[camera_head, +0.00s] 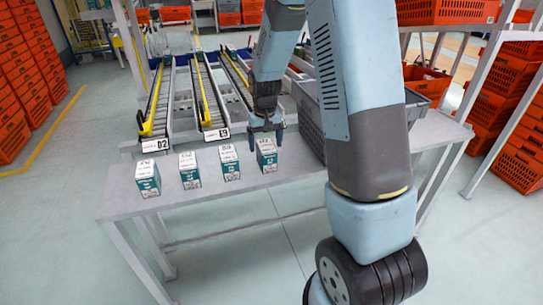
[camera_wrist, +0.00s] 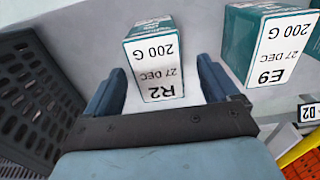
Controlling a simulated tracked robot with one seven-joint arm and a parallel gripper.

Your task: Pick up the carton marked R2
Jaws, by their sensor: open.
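The carton marked R2 (camera_wrist: 155,60) is white and teal, with "27 DEC" and "200 G" on its white face. In the wrist view it sits between the two fingers of my open gripper (camera_wrist: 160,88), with a gap visible on the right side. In the head view it is the rightmost carton (camera_head: 267,158) of the row, upright on the table. My gripper (camera_head: 265,143) points down at its top there. Whether the fingers reach down past its top is hard to tell.
A carton marked E9 (camera_wrist: 270,45) stands beside it, and more similar cartons (camera_head: 190,170) continue the row leftward on the grey table (camera_head: 290,180). A grey slotted crate (camera_wrist: 35,90) is close on the other side. Roller lanes (camera_head: 205,95) lie behind the cartons.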

